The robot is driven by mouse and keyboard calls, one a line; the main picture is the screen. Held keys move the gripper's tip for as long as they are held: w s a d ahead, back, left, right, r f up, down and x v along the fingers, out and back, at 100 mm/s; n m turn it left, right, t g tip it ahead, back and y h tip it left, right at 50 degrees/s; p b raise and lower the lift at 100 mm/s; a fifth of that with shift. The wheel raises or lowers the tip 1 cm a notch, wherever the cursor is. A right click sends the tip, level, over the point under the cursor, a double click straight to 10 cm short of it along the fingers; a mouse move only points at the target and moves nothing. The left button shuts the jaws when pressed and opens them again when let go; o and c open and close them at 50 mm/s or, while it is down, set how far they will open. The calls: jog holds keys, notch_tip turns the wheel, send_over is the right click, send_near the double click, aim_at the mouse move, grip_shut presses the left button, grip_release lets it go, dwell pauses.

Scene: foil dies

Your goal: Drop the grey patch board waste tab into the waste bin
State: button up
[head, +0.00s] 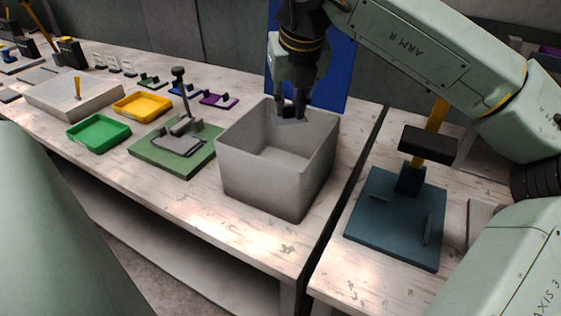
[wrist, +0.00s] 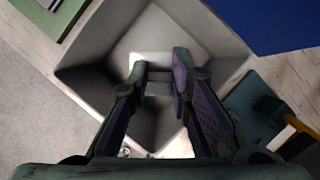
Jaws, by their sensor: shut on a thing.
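The waste bin (head: 262,180) is a grey open-topped box on the light wooden bench in the head view. In the wrist view the bin (wrist: 90,50) lies below my gripper, with its inside in sight. My gripper (head: 290,112) points down over the bin's far part, with its fingertips near rim height. It is shut on the grey patch board waste tab (head: 290,121), a small flat grey piece. In the wrist view the tab (wrist: 158,89) shows between the fingertips of my gripper (wrist: 160,78). Part of the tab is hidden by the fingers.
Left of the bin is a green board (head: 150,158) with a grey press. Green (head: 98,146) and yellow (head: 143,104) trays stand further left. A blue panel (head: 338,65) rises behind the bin. A dark teal fixture (head: 385,232) stands on the right bench, past a gap.

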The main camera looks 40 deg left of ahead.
notch_tip(320, 180, down, 2)
jog(key=shift+f+b, duration=0.2)
jog(key=shift+b, duration=0.25)
jog(key=o, duration=0.8)
jog(key=shift+o, duration=0.2)
jog(key=shift+r, duration=0.1)
jog(key=v, duration=1.1)
jog(key=shift+d+r, duration=0.2)
jog(key=shift+r, duration=0.15)
jog(key=shift+s, duration=0.2)
